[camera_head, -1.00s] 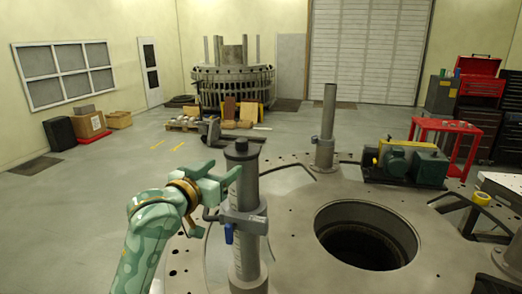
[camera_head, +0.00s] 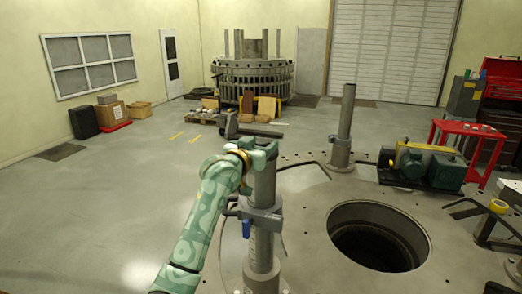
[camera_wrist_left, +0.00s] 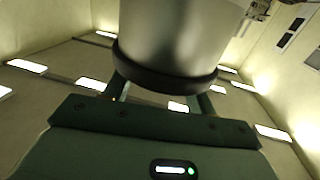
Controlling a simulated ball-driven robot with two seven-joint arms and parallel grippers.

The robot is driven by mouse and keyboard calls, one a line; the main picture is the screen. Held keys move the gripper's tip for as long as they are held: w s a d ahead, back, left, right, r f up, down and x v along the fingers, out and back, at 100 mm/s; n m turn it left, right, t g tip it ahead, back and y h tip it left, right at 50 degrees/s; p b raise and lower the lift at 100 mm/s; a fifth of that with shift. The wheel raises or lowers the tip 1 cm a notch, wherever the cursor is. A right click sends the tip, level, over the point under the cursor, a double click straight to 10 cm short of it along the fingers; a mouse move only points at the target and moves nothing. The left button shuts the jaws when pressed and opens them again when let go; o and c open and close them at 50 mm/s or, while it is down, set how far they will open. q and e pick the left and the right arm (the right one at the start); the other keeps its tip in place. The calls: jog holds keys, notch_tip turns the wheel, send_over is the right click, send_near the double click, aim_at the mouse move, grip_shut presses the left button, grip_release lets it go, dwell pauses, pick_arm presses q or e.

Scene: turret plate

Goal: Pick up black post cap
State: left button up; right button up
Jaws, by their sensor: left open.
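The black post cap shows in the left wrist view (camera_wrist_left: 165,78) as a dark round rim at the end of a grey metal post (camera_wrist_left: 175,30). In the head view the same post (camera_head: 262,250) stands upright, and my left gripper largely hides its top. My left gripper (camera_head: 262,155) is at the post's top end, its arm coming in from the lower left. Its fingers also show in the left wrist view (camera_wrist_left: 163,97), open and partly hidden behind the cap. I cannot tell whether they touch it. My right gripper is not in view.
A clamp (camera_head: 262,218) with a blue handle sits on the post below my gripper. A round hole (camera_head: 378,238) opens in the plate to the right. A second post (camera_head: 343,125) and a green motor unit (camera_head: 425,165) stand behind.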

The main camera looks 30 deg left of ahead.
pick_arm(q)
jog(key=shift+w+d, duration=0.2)
jog(key=shift+w, duration=0.3)
jog(key=shift+w+f, duration=0.1)
jog(key=shift+a, duration=0.1)
jog(key=shift+s+a, duration=0.25)
jog(key=shift+s, duration=0.05)
jog(key=c, duration=0.9)
jog(key=shift+c, duration=1.3)
jog(key=shift+w+d, duration=0.1)
jog(key=shift+d, duration=0.05)
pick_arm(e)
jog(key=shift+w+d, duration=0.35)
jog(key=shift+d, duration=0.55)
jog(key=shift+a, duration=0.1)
